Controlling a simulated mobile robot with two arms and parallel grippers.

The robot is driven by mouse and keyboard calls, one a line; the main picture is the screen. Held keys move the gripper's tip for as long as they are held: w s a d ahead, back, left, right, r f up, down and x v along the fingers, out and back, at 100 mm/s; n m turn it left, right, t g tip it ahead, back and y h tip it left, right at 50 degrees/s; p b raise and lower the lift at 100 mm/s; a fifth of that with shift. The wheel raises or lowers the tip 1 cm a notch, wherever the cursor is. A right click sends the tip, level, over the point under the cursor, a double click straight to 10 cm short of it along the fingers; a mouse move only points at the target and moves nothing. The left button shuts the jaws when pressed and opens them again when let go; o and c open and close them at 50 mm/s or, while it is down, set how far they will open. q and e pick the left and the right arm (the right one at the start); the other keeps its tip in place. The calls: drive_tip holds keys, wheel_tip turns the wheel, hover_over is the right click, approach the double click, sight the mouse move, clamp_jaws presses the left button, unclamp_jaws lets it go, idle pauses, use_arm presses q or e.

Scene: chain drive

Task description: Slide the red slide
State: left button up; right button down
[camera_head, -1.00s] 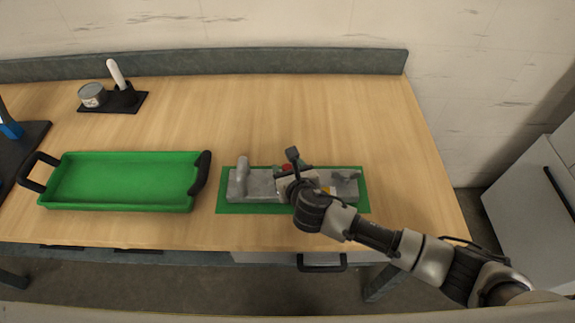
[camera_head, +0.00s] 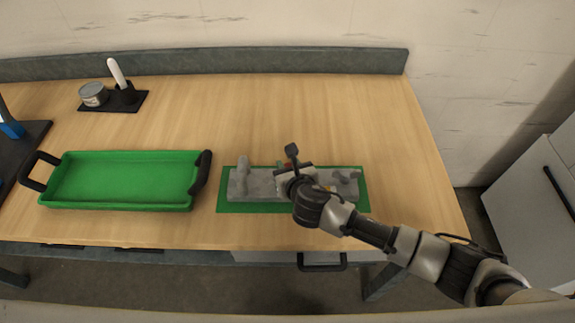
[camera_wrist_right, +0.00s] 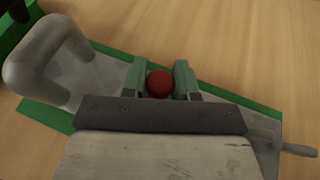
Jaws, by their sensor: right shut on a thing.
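The red slide (camera_wrist_right: 160,84) shows as a round red knob in the right wrist view, between the two green fingers of my right gripper (camera_wrist_right: 160,82). The fingers are shut on it. In the head view only a bit of red (camera_head: 288,165) shows beside my right gripper (camera_head: 284,166), and the wrist hides the rest. The slide sits on a grey base (camera_head: 262,190) with an upright rounded grey post (camera_head: 242,176) at its left end. The base lies on a green mat (camera_head: 228,207). My left gripper is not in view.
A green tray (camera_head: 120,206) with black handles stands left of the mat. A can (camera_head: 93,95) and a white-handled tool (camera_head: 117,73) in a holder stand on a black mat at the back left. The wood behind the base is clear.

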drive_tip(key=d+p, duration=0.1)
drive_tip(key=d, duration=0.3)
drive_tip(key=shift+d+r+p, duration=0.1)
drive_tip(key=shift+d+p, duration=0.05)
drive_tip(key=shift+p, duration=0.15)
drive_tip(key=shift+d, duration=0.35)
drive_tip(key=shift+a, duration=0.1)
drive_tip(key=c, duration=0.9)
unclamp_jaws()
drive_tip(key=shift+o, duration=0.2)
drive_tip(key=b+v, duration=0.1)
drive_tip(key=v, duration=0.9)
drive_tip(key=shift+s, duration=0.35)
